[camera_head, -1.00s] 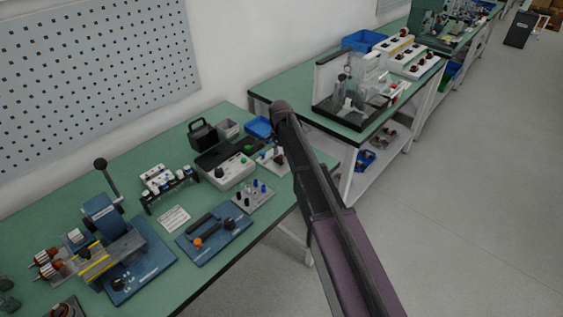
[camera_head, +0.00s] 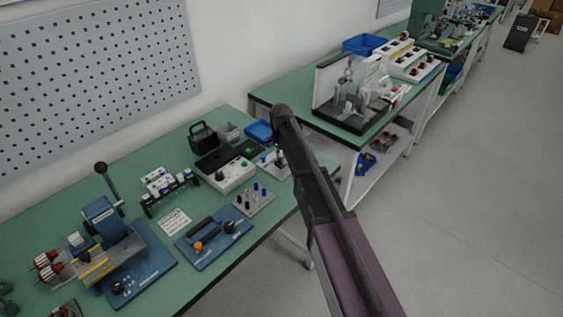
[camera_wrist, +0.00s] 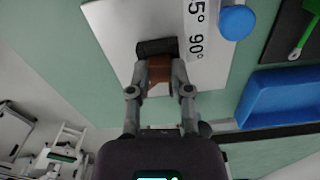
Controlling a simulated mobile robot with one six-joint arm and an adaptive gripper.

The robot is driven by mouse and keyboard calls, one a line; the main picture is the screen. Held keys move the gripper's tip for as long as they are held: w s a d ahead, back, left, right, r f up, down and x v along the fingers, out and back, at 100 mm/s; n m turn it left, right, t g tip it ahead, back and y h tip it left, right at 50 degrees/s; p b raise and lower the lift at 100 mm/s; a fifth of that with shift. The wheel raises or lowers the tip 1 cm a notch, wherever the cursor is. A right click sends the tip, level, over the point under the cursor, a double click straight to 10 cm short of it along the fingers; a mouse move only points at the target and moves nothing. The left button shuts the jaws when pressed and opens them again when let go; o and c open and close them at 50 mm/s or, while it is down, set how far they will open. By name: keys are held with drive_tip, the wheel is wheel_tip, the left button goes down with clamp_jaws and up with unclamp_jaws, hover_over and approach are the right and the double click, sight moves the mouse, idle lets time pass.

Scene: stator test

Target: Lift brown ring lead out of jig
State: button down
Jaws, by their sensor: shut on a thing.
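The brown ring lead (camera_wrist: 159,70) shows in the wrist view as a short brown piece between my gripper's fingertips. My gripper (camera_wrist: 160,76) is shut on it. A dark block (camera_wrist: 156,47) lies directly beyond the brown piece; I cannot tell whether they touch. The pale jig plate (camera_wrist: 117,35) lies behind them, with printed angle marks including "90°" and a blue knob (camera_wrist: 236,22) at its right. I cannot tell whether the lead is clear of the jig. In the head view the jig (camera_head: 266,161) is partly hidden by my arm, and the gripper and lead are hidden.
A blue bin (camera_wrist: 280,97) stands close to the right of the jig in the wrist view. A green-handled tool (camera_wrist: 305,38) lies on a dark surface beyond. In the head view, a grey plate with pegs (camera_head: 253,199) and a white box with a green button (camera_head: 228,174) stand nearby.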

drive_tip(key=shift+r+p, duration=1)
drive_tip(key=shift+r, duration=0.15)
